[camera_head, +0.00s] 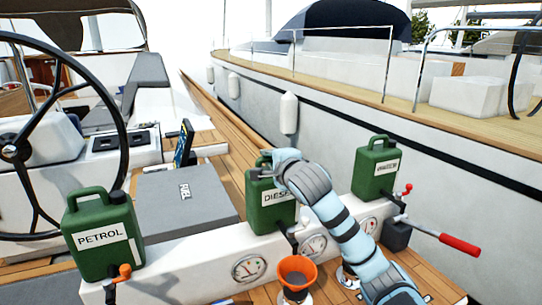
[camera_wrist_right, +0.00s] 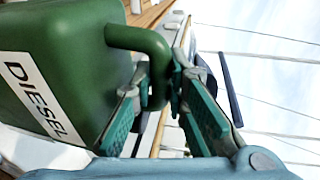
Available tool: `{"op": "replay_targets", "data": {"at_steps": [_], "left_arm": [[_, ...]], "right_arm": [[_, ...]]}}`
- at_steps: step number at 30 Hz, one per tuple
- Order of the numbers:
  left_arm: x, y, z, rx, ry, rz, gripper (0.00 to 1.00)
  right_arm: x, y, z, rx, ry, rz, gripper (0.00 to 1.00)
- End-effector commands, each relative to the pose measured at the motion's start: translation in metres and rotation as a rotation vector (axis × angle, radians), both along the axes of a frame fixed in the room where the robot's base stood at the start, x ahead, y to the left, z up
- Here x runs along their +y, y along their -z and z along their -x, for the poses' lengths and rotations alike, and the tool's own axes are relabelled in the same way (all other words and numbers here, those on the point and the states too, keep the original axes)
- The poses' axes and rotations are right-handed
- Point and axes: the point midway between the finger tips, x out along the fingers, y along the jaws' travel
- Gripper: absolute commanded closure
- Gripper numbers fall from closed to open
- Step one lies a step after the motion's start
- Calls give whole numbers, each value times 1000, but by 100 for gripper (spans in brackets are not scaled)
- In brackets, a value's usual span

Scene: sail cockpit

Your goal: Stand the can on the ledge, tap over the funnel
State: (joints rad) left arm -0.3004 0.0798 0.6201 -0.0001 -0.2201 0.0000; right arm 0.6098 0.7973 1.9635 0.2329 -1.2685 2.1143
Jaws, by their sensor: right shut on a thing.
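The green can labelled DIESEL (camera_head: 264,208) is upright at the middle of the white ledge (camera_head: 190,264). Whether its base touches the ledge is unclear. A dark tap (camera_head: 293,238) sticks out at its front right, above and close to the orange funnel (camera_head: 297,268). My right gripper (camera_head: 268,170) is shut on the can's top handle. In the right wrist view the fingers (camera_wrist_right: 160,82) lie on both sides of the green handle (camera_wrist_right: 150,45), and the DIESEL can (camera_wrist_right: 65,60) fills the left side. My left gripper is not in view.
A green PETROL can (camera_head: 103,230) with an orange tap stands at the ledge's left. Another green can (camera_head: 375,168) with a red tap stands at the right, near a red-handled lever (camera_head: 458,243). Gauges line the ledge front. A grey FUEL box (camera_head: 180,205) and steering wheel (camera_head: 60,150) are at left.

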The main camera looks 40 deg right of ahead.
Motion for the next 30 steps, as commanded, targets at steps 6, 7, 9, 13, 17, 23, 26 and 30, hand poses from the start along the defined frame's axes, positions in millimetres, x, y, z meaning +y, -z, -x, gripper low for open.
{"op": "replay_targets", "data": {"at_steps": [6, 7, 9, 13, 17, 23, 26, 30], "left_arm": [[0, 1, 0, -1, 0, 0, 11], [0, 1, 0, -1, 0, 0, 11], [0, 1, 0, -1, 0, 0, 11], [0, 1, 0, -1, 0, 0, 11], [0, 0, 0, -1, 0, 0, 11], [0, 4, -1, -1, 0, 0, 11], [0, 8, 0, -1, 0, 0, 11], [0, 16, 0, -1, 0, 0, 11]], "right_arm": [[0, 1, 0, 0, 0, 0, 66], [0, 1, 0, 0, 0, 0, 66], [0, 1, 0, 0, 0, 0, 66], [0, 1, 0, 0, 0, 0, 66], [1, -2, 3, -1, 0, 3, 66], [13, -8, 33, 0, 0, 8, 66], [24, -12, 58, 1, -1, 12, 66], [37, -19, 90, -2, 0, 8, 66]]}}
